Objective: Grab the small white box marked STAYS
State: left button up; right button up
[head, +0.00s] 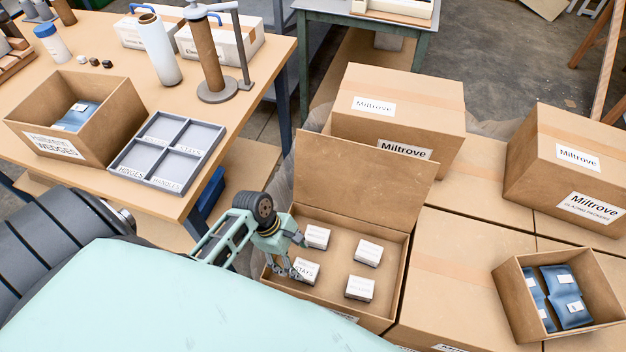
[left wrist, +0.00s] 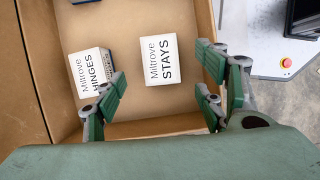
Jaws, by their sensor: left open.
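The small white box marked STAYS (head: 306,272) sits in the near left part of an open cardboard carton (head: 401,270). In the left wrist view the STAYS box (left wrist: 162,60) lies upright in the picture, its printed top facing the camera. My left gripper (head: 284,262) is over the carton's left side, by the STAYS box. In the left wrist view its green fingers (left wrist: 162,84) are apart, with the box ahead in the gap between them. Nothing is held. My right gripper is out of view.
A white box marked HINGES (left wrist: 89,68) lies left of the STAYS box, close to one finger. Two other white boxes (head: 368,252) (head: 360,288) share the carton. Its raised lid (head: 360,180) stands behind. A divided grey tray (head: 168,150) is on the table at left.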

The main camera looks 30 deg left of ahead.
aim_at(304, 269)
pick_arm(q)
jog(key=b+x, duration=0.1)
jog(key=x, duration=0.6)
jog(key=shift+s+f, duration=0.1)
jog(key=shift+d+f, duration=0.1)
jog(key=shift+f, duration=0.2)
jog(key=c, duration=1.5)
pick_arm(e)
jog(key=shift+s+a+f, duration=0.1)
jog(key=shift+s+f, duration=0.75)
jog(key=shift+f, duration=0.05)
